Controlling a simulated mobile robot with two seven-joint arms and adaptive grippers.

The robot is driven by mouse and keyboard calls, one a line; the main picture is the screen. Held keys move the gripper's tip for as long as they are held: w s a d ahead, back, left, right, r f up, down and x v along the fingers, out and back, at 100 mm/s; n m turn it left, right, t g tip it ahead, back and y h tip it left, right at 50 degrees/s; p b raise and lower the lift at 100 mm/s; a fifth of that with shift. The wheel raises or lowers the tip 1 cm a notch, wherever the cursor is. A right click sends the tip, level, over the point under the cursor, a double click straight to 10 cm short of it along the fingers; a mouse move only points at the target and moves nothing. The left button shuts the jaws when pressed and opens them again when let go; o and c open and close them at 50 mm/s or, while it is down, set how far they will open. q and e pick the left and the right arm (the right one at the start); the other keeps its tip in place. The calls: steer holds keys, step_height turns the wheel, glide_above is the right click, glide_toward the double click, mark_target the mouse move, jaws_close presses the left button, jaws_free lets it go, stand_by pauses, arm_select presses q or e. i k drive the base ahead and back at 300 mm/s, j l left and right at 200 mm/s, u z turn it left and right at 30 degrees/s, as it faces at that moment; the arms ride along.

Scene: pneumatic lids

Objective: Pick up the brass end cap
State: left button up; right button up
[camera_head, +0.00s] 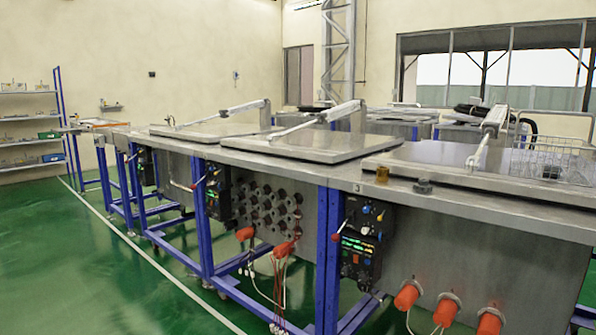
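Flat metal lids (450,160) with white pneumatic arms (490,132) cover the bench behind the cap. A wire basket (550,160) stands at the right. Control boxes (364,240) and orange plugs (407,295) project from the front. Green floor (100,270) at left is open.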

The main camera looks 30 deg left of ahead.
mark_target(382, 173)
steer(key=i+l+u, duration=0.25)
steer(key=i+u, duration=0.25)
steer(key=i+l+u, duration=0.5)
steer(key=k+j, duration=0.1)
